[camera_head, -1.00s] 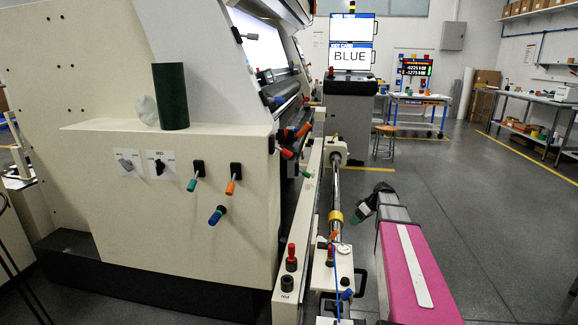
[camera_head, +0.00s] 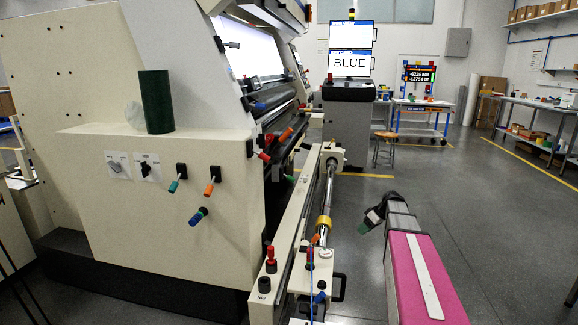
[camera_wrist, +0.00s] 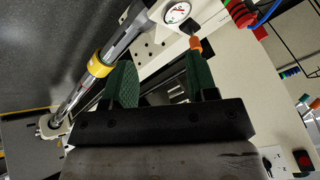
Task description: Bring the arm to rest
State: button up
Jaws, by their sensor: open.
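My gripper (camera_head: 374,214) shows small and dark at the far end of my pink arm in the head view, to the right of the machine's rail and over open floor. In the wrist view my gripper (camera_wrist: 161,75) has its two green fingers wide apart, with nothing held between them. An orange-tipped lever (camera_wrist: 195,43) lines up with the tip of the right finger; I cannot tell whether they touch. My arm reaches forward, with the gripper bent to the left.
The cream machine (camera_head: 130,210) fills the left, with coloured levers and a dark green cylinder (camera_head: 155,102) on its ledge. Its side rail carries a silver rod with a yellow collar (camera_head: 323,222), near my gripper. A stool (camera_head: 384,148) stands beyond. The grey floor at right is clear.

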jog(key=s+a+f+m+h, duration=0.2)
jog(key=s+a+m, duration=0.1)
jog(key=s, duration=0.5)
jog(key=s+a+f+m+g+h, duration=0.1)
jog(key=s+a+f+m+h, duration=0.1)
jog(key=s+a, duration=0.4)
jog(key=s+a+f+m+h, duration=0.2)
jog(key=s+a, duration=0.3)
jog(key=s, duration=0.6)
jog(key=shift+a+f+m+g, duration=0.25)
jog(key=shift+f+m+g, duration=0.1)
jog(key=shift+m, duration=0.55)
